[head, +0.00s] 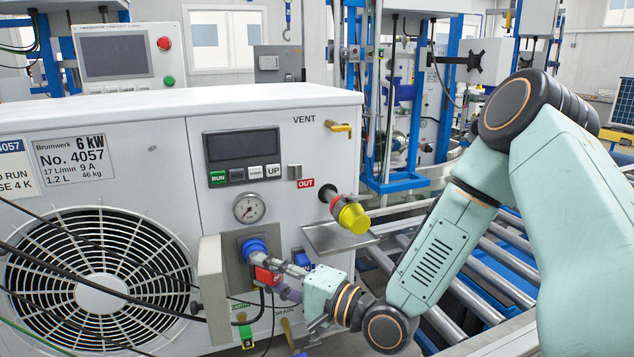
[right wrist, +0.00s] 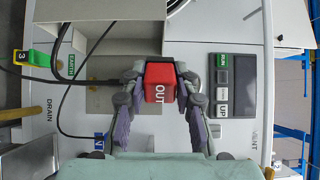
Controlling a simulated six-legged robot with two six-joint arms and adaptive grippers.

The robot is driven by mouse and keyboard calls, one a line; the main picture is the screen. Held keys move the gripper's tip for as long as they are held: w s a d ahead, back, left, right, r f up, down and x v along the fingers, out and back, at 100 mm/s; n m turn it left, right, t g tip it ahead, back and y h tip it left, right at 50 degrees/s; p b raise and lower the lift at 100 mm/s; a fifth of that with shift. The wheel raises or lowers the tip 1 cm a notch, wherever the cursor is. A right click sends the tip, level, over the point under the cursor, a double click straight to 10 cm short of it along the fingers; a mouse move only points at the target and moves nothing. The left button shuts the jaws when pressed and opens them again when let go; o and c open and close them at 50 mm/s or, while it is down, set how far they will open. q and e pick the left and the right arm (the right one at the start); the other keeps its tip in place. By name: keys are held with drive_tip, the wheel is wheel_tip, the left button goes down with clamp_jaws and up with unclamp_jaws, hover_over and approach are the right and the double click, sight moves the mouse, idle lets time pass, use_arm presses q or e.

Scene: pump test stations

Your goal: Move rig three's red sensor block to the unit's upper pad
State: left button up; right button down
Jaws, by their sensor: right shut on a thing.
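The red sensor block (head: 263,275) is at the lower front of the white unit (head: 330,120), beside a blue fitting (head: 255,246). My right gripper (head: 277,270) is shut on it. I cannot clearly identify the upper pad. My left gripper is out of view.
A yellow-capped OUT port (head: 350,214) juts out above a small metal shelf (head: 335,237). A pale upright plate (head: 212,290) stands left of the gripper. Dark cables (head: 100,277) cross the unit's front. A roller conveyor (head: 490,265) lies to the right.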

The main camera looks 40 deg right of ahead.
drive_tip(key=w+d+r+m+t+h+p, duration=0.15)
drive_tip(key=d+r+m+h+p, duration=0.35)
drive_tip(key=d+r+m+h, duration=0.5)
drive_tip(key=shift+w+d+r+n+h+b, duration=0.25)
drive_tip(key=shift+w+d+r+n, duration=0.15)
drive_tip(key=shift+w, duration=0.55)
drive_tip(key=shift+w+d+r+n+h+b, duration=0.15)
drive_tip(key=shift+w+d+r+n+h, duration=0.2)
drive_tip(key=shift+w, duration=0.6)
drive_tip(key=shift+w+d+r+n+h+b, duration=0.25)
drive_tip(key=shift+w+n, duration=0.2)
drive_tip(key=shift+w, duration=0.5)
drive_tip(key=shift+w+a+r, duration=0.1)
drive_tip(key=shift+w, duration=0.05)
